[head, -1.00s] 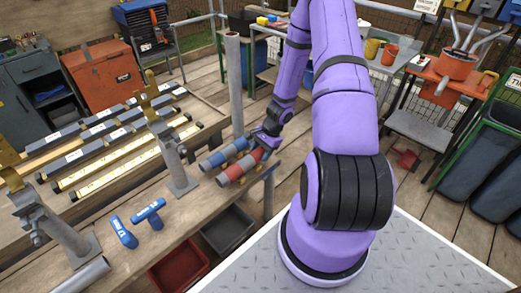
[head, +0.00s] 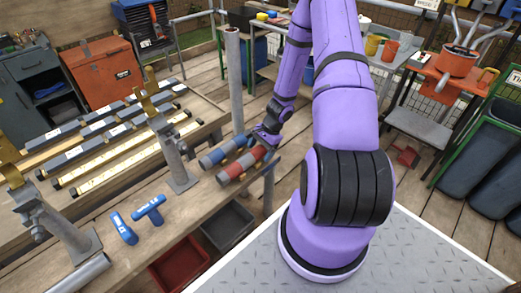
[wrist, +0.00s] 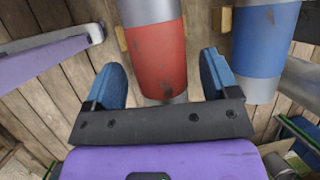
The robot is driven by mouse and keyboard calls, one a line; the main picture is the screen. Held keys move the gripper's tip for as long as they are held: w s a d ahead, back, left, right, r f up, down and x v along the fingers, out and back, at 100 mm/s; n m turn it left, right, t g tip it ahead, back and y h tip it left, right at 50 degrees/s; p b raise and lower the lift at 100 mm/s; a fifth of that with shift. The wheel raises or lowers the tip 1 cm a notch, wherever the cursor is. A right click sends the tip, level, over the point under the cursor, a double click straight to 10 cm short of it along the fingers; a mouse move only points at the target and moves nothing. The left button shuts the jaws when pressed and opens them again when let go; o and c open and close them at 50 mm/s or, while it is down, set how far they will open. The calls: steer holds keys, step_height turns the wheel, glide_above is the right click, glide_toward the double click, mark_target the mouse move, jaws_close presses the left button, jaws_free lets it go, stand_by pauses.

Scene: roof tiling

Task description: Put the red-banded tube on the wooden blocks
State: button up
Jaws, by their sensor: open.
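The red-banded tube (head: 241,166) lies on the near right end of the wooden bench, grey with a worn red band. In the wrist view its red band (wrist: 158,60) lies between the finger lines of my gripper (wrist: 160,78). The blue fingers are apart, one on each side of the tube, with gaps showing. In the head view my gripper (head: 262,143) is at the tube's right end. Small wooden blocks (wrist: 122,38) show beside the tube in the wrist view; most of them is hidden. I cannot tell whether the tube rests on them.
A blue-banded tube (head: 226,151) lies close beside, also in the wrist view (wrist: 262,45). A grey upright post (head: 234,80) stands behind.

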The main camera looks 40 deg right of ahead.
steer(key=shift+r, duration=0.1)
steer(key=v, duration=1)
steer(key=shift+d+r, duration=0.15)
steer(key=shift+r, duration=0.15)
steer(key=a+r+n+h, duration=0.1)
steer(key=a+r+n, duration=0.5)
steer(key=r, duration=0.7)
steer(key=a+r+n+h, duration=0.1)
steer(key=a+r+n, duration=0.2)
steer(key=a+r, duration=0.75)
steer(key=s+a+r+n+t+h, duration=0.1)
steer(key=s+a+r+n, duration=0.2)
steer(key=s+r, duration=0.5)
steer(key=s+a+r+n+t+h, duration=0.1)
steer(key=s+a+r+n+t, duration=0.1)
steer(key=s+r+n, duration=0.3)
steer(key=shift+s+a+r+t+h, duration=0.3)
steer(key=shift+s+a+r, duration=0.3)
steer(key=shift+s+r, duration=1.4)
steer(key=shift+s+f, duration=0.1)
steer(key=shift+f, duration=0.05)
